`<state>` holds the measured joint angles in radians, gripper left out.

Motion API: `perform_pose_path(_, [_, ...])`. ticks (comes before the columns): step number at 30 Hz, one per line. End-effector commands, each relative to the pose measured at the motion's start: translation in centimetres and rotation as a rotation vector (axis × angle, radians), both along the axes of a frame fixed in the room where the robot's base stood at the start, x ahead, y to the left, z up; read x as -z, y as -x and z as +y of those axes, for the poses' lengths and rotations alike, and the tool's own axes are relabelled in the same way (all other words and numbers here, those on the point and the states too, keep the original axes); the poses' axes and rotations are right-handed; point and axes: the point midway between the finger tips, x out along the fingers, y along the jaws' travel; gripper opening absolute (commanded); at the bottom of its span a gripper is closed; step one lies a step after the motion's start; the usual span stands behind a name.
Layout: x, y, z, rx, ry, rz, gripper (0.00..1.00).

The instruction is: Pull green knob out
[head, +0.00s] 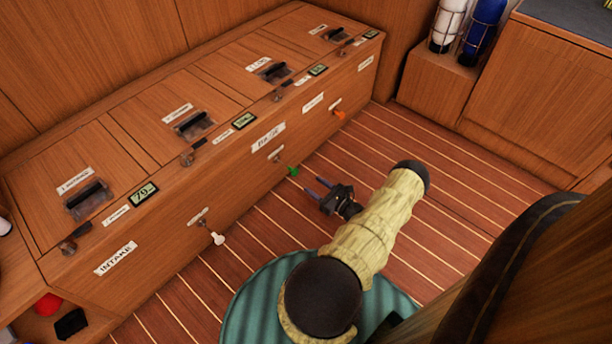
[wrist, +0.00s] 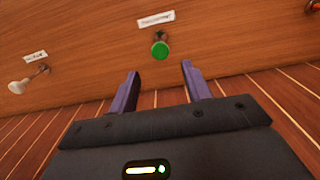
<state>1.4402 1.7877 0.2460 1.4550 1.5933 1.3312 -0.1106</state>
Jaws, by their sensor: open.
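The green knob (head: 293,171) sticks out from the front face of the long wooden bench, low down below a white label. In the wrist view the green knob (wrist: 160,50) shows as a round disc on a short stem, just ahead of and between my fingertips. My gripper (head: 313,189) is open and empty, with its purple fingers pointing at the bench front. It is a short way from the knob and not touching it. In the wrist view my gripper (wrist: 158,76) has a wide gap between its fingers.
A white knob (head: 217,238) and an orange knob (head: 339,114) stick out of the same bench front, left and right of the green one. The wooden bench (head: 190,215) has latches and small displays on top. Two bottles stand at the back right. The striped floor (head: 465,200) is clear.

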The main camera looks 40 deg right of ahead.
Motion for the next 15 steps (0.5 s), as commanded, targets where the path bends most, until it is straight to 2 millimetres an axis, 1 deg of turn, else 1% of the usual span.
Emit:
perform_pose_path(1, [-0.3,1.2,-0.2,0.005,-0.002,0.001,0.49])
perform_pose_path(3, [-0.3,2.6,-0.3,0.005,0.000,0.002,0.49])
perform_pose_path(6, [-0.3,4.5,-0.4,0.005,-0.002,0.001,0.49])
perform_pose_path(9, [-0.1,6.0,-0.6,0.005,-0.001,0.002,0.49])
perform_pose_path(12, [-0.1,6.8,-0.6,0.003,-0.001,0.001,0.49])
perform_pose_path(15, [0.0,7.1,-0.6,0.003,-0.001,0.001,0.49])
